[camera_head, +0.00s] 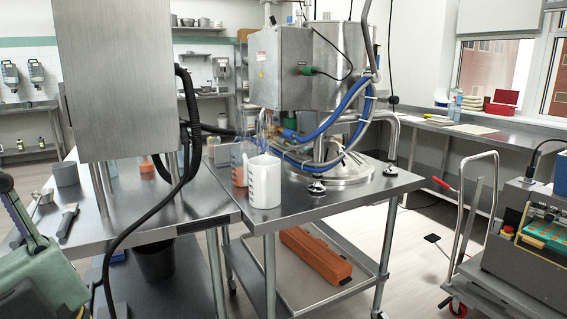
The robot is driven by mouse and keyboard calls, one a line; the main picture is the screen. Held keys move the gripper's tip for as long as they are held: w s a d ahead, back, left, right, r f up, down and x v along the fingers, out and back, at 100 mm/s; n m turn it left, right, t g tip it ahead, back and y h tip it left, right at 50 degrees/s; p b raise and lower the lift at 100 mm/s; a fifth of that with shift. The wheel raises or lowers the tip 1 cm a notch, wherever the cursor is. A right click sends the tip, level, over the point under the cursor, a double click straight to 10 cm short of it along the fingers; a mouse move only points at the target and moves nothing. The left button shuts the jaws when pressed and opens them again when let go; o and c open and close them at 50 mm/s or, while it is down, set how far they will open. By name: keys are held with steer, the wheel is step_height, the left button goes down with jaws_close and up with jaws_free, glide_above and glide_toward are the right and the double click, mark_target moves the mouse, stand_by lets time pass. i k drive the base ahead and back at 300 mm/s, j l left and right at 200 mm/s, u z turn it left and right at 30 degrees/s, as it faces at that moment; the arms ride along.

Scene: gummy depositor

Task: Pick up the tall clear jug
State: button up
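A tall clear jug (238,162) stands on the steel table, left of and slightly behind a white jug (264,182). Its lower part shows orange. The white jug overlaps its right side, or nearly touches it; I cannot tell the gap between them. My gripper is not clearly seen in this view.
The steel table (345,199) carries a depositor with blue hoses (345,103). A steel cabinet (118,80) and black cables stand left of the jugs. A grey pot (65,173) sits at left. A cart (530,270) stands at right. The floor (415,230) between is mostly clear.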

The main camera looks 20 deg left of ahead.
mark_target(239, 158)
steer(key=i+z, duration=0.3)
steer(key=i, duration=0.4)
steer(key=i+z, duration=0.25)
steer(key=i, duration=0.4)
steer(key=i+l+u, duration=0.15)
steer(key=i+u, duration=0.3)
steer(key=i+l+u, duration=0.4)
steer(key=i+u, duration=0.2)
steer(key=u, duration=0.25)
steer(key=i+l+u, duration=0.1)
steer(key=u, duration=0.4)
steer(key=i+l+u, duration=0.15)
steer(key=l+u, duration=0.15)
steer(key=u, duration=0.15)
